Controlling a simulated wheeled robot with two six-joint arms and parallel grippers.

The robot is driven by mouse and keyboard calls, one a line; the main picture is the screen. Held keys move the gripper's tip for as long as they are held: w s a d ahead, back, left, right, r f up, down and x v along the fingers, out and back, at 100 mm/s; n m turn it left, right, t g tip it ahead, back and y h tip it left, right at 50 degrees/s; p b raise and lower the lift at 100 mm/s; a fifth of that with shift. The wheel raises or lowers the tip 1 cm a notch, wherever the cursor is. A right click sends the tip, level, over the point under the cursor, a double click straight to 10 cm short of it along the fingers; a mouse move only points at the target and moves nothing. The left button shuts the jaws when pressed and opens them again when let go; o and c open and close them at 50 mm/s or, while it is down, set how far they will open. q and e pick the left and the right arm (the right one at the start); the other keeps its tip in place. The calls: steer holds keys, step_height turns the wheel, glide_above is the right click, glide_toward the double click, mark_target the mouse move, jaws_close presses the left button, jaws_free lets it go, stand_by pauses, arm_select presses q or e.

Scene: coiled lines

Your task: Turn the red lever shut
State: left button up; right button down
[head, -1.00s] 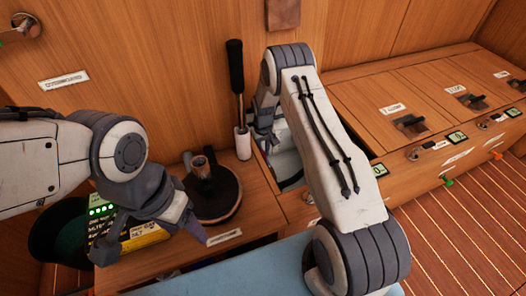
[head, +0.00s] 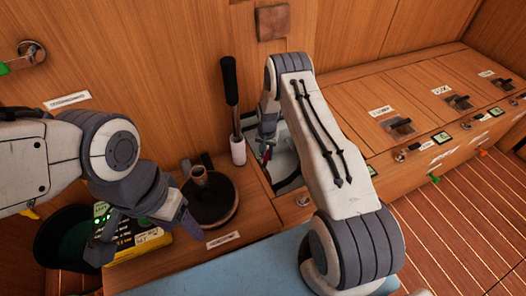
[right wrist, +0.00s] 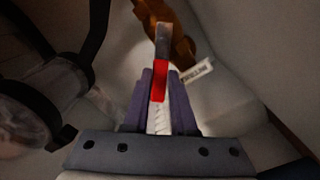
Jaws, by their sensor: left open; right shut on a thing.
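The lever with a red grip (right wrist: 159,82) and a grey metal arm stands between the two fingers of my right gripper (right wrist: 160,76) in the right wrist view. The fingers are shut on it. The lever's arm leads up to a brass-coloured fitting (right wrist: 178,35). In the head view a small piece of red (head: 267,153) shows in the open compartment below my right wrist; my arm hides most of the rest. My left gripper (head: 143,236) is open and empty, over a yellow and black box at the lower left.
A white tag (right wrist: 197,72) is beside the fitting, and a dark hose (right wrist: 85,50) curves at left. The open compartment (head: 290,178) has pale walls close around my right gripper.

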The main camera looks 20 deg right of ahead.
steer(key=shift+s+d+m+p, duration=0.25)
steer(key=shift+s+m+p, duration=0.1)
steer(key=shift+m, duration=0.5)
steer(key=shift+s+d+m+p, duration=0.25)
steer(key=shift+s+m+p, duration=0.1)
steer(key=shift+m, duration=0.55)
steer(key=shift+s+d+m+p, duration=0.25)
steer(key=shift+m+p, duration=0.1)
steer(key=shift+m, duration=0.5)
steer(key=c, duration=0.7)
jaws_free()
step_height(320, 180, up, 10)
steer(key=p, duration=0.4)
steer(key=shift+r, duration=0.25)
